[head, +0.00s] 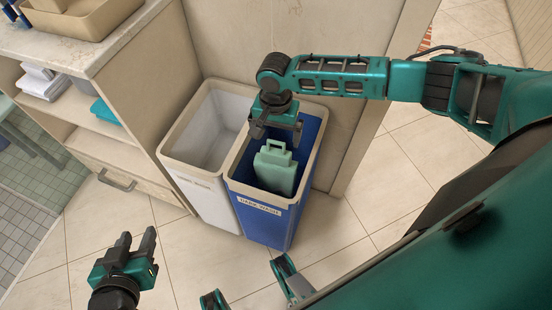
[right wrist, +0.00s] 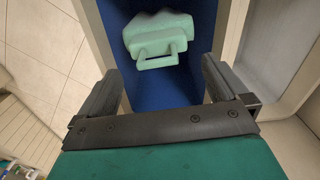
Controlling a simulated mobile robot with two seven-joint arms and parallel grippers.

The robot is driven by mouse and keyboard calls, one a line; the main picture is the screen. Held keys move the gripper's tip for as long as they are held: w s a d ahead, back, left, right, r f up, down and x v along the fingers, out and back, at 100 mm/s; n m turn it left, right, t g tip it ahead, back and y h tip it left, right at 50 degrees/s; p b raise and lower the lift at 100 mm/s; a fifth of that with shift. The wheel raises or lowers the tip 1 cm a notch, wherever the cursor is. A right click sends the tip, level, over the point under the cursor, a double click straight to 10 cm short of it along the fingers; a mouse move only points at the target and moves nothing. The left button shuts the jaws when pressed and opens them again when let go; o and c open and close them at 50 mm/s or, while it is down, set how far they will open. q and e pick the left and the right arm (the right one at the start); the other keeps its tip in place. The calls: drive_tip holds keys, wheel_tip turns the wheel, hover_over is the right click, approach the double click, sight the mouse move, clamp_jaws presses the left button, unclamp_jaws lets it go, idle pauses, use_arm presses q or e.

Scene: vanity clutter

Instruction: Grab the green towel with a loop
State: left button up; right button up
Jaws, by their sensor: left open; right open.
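The light green towel with a loop (head: 274,174) is inside the blue bin (head: 262,209), its loop (head: 278,148) pointing up. In the right wrist view the towel (right wrist: 160,30) lies beyond the fingertips, with its loop (right wrist: 158,62) nearest me. My right gripper (head: 277,133) is open above the blue bin, pointing down, just above the loop; it also shows in the right wrist view (right wrist: 168,75), with nothing between its fingers. My left gripper (head: 136,243) is open and empty over the floor at lower left.
A white bin (head: 200,190) stands left of the blue one, touching or nearly so. A cabinet (head: 130,75) with a drawer handle (head: 116,181) and folded towels, one teal (head: 104,112), is at the left. A beige panel (head: 300,35) rises behind the bins. Tiled floor is clear in front.

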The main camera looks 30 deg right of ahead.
sight(276, 142)
drive_tip(key=f, duration=0.1)
drive_tip(key=f+b, duration=0.1)
drive_tip(key=f, duration=0.1)
drive_tip(key=f+b, duration=0.1)
drive_tip(key=f, duration=0.1)
drive_tip(key=shift+s+a+f, duration=0.15)
drive_tip(key=shift+s+f, duration=0.1)
drive_tip(key=shift+s, duration=0.05)
drive_tip(key=shift+c, duration=0.3)
drive_tip(key=c, duration=1.1)
drive_tip(key=shift+r, duration=0.15)
